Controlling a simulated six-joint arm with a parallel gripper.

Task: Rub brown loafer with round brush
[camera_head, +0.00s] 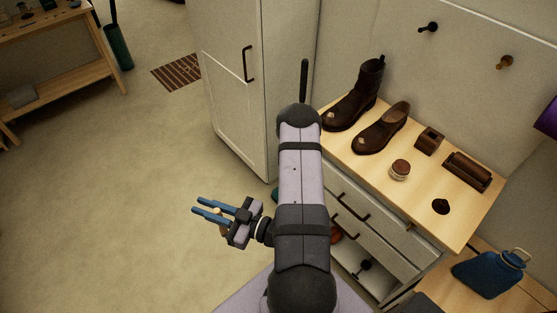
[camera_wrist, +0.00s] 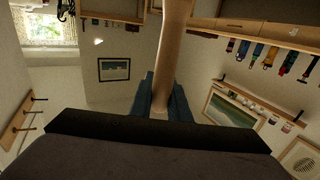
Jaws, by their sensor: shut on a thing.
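The brown loafer (camera_head: 382,128) sits upright on the wooden dresser top, its toe pointing to the lower left, with a pale spot near the toe. My gripper (camera_head: 205,206) is off to the left over open floor, well apart from the loafer. Its blue fingers are shut on a light wooden handle (camera_wrist: 172,50), which runs up between them in the wrist view. This is likely the round brush; its bristles cannot be made out. In the head view only a small tan part of it (camera_head: 217,211) shows between the fingers.
A dark boot (camera_head: 352,100) stands behind the loafer. A round tin (camera_head: 400,170), small brown box (camera_head: 430,140), dark brown block (camera_head: 466,171) and black lump (camera_head: 440,207) lie on the dresser top (camera_head: 410,215). A tall white cabinet (camera_head: 232,90) stands left of it.

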